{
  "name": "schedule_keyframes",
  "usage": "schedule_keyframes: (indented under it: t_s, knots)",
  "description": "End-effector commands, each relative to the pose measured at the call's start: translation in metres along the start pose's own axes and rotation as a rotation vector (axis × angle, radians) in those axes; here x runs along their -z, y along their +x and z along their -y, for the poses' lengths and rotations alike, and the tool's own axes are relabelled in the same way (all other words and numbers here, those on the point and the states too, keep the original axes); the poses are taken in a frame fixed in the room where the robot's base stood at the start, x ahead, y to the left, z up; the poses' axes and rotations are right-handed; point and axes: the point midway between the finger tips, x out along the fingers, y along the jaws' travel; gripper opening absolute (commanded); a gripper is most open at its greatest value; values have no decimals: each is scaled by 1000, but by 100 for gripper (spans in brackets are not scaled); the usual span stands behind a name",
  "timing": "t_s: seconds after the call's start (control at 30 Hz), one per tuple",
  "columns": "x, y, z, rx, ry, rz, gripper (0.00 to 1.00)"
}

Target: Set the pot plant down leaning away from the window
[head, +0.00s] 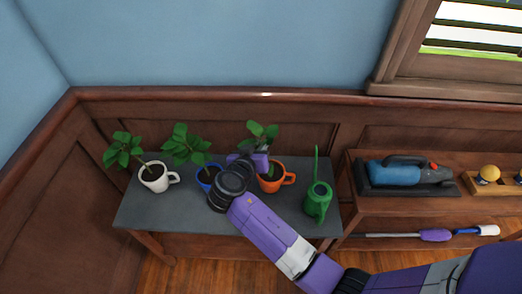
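Three potted plants stand in a row on a grey-topped table (148,217). A white mug-like pot (154,179) is at the left, a blue pot (206,176) in the middle, and an orange pot (272,182) with a handle at the right. Each plant's foliage leans to the left in the picture. The window (470,42) is at the upper right. My gripper (254,162) is at the orange pot's left rim, just below its leaves (262,130). My wrist partly covers the blue pot. I cannot tell whether the fingers are closed on the orange pot.
A green watering can (318,200) stands at the table's right end. A wooden shelf to the right holds a blue handheld device (395,173) on a dark tray and a yellow knob-like object (489,173). A long-handled tool (434,235) lies below. The table's front left is clear.

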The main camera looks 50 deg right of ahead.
Motion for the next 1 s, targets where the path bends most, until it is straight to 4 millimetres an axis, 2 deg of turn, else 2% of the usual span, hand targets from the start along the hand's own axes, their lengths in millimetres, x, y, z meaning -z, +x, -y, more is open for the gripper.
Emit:
schedule_keyframes:
  t_s: [0.2,0.6,0.63,0.7,0.73,1.0]
  knots:
    - [-19,9,6,-1,-1,-3,0]
    - [-24,10,8,-1,0,-3,0]
    - [-24,10,7,-1,-1,0,16]
    - [-24,10,7,-1,-1,0,30]
    - [-24,10,7,-1,-1,0,32]
    - [-24,10,7,-1,-1,0,32]
